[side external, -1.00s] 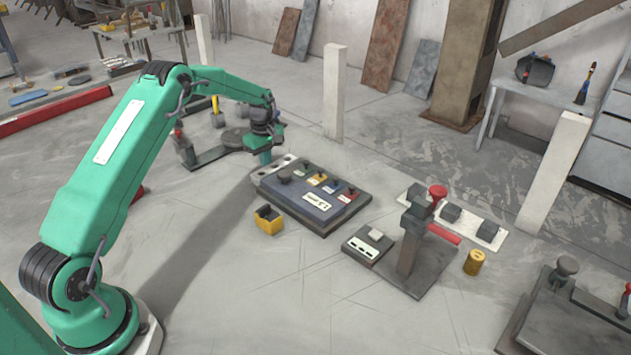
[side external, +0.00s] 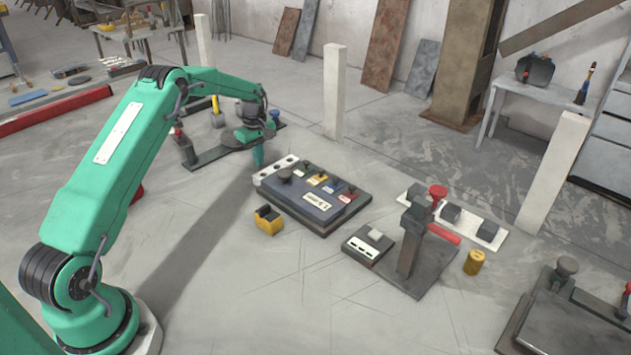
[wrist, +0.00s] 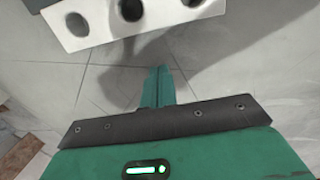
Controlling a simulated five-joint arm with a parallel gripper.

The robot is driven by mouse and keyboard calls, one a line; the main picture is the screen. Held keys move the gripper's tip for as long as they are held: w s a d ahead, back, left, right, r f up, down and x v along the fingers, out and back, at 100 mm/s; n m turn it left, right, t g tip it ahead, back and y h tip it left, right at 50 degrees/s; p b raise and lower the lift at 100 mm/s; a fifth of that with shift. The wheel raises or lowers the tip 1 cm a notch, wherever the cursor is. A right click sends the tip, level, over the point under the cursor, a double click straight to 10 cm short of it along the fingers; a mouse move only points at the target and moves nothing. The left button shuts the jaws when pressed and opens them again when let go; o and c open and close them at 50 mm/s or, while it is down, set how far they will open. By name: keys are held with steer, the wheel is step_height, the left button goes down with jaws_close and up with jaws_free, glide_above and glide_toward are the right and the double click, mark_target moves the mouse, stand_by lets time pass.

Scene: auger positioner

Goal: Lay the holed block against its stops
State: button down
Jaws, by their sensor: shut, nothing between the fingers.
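The holed block (side external: 264,178) is pale, with several round holes. It lies along the left end of the dark control board (side external: 335,218), and in the side view I cannot tell if the two touch. The block also shows at the top of the wrist view (wrist: 97,20), cut off by the frame. My gripper (side external: 259,163) points down just beyond the block's far left side, apart from it. In the wrist view its fingers (wrist: 158,72) are together and empty, with bare floor between them and the block. I cannot make out the stops.
A post stand (side external: 408,250) and a yellow cylinder (side external: 474,262) are to the right. The floor at front is clear.

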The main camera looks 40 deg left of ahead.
step_height(320, 180, up, 10)
steer(key=shift+f, duration=0.15)
steer(key=shift+d, duration=0.1)
steer(key=s+d+r+m+t, duration=0.3)
steer(key=s+d+r+m, duration=0.6)
steer(key=s+d+r, duration=0.65)
steer(key=s+d+m+t, duration=0.1)
steer(key=s+d+m, duration=0.3)
steer(key=s, duration=0.5)
steer(key=s+d+f+m+t, duration=0.1)
steer(key=s+d+m, duration=0.4)
steer(key=s, duration=0.4)
steer(key=shift+d+t, duration=0.3)
steer(key=shift+d, duration=0.2)
